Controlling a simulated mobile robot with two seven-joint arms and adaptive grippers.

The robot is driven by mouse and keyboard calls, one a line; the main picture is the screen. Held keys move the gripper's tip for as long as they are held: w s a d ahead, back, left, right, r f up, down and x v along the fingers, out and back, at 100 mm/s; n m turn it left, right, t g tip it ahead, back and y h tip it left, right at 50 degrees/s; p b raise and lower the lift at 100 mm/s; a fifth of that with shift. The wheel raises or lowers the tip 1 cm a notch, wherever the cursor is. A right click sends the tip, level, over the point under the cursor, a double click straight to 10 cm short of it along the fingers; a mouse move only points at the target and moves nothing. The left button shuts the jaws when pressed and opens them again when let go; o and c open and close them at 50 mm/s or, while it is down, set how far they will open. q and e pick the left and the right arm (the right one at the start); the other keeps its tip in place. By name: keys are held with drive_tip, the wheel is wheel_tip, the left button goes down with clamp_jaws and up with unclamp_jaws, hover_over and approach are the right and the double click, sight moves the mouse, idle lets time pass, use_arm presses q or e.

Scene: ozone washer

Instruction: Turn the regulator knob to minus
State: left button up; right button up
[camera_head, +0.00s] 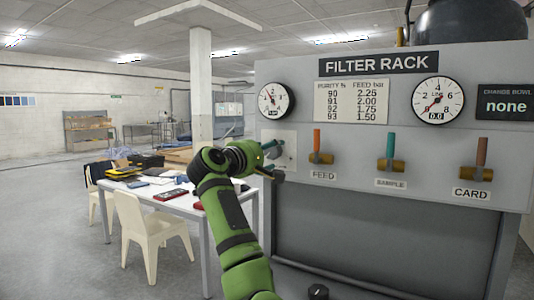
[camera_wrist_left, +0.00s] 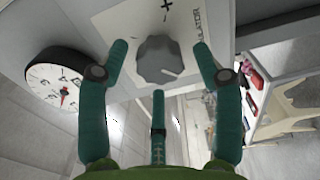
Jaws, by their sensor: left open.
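The regulator knob (camera_wrist_left: 160,60) is a grey, lobed knob with a light pointer line on a pale plate. In the left wrist view it lies between the fingers of my open left gripper (camera_wrist_left: 162,62), and I cannot tell whether they touch it. A plus sign and the word REGULATOR show on the regulator plate (camera_wrist_left: 125,22). In the head view the plate (camera_head: 284,136) is left of the FEED valve, and my left gripper (camera_head: 275,160) is in front of it, partly hiding the knob. My right gripper is out of view.
A round gauge (camera_head: 274,99) sits just above the plate; it also shows in the left wrist view (camera_wrist_left: 58,82). The FEED valve (camera_head: 320,158), SAMPLE valve (camera_head: 391,165) and CARD valve (camera_head: 475,173) stand to the right. A cluttered table (camera_head: 185,212) and a chair (camera_head: 150,235) are left.

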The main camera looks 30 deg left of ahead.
use_arm(q)
drive_tip(key=shift+s, duration=0.15)
drive_tip(key=s, duration=1.1)
drive_tip(key=shift+s, duration=0.4)
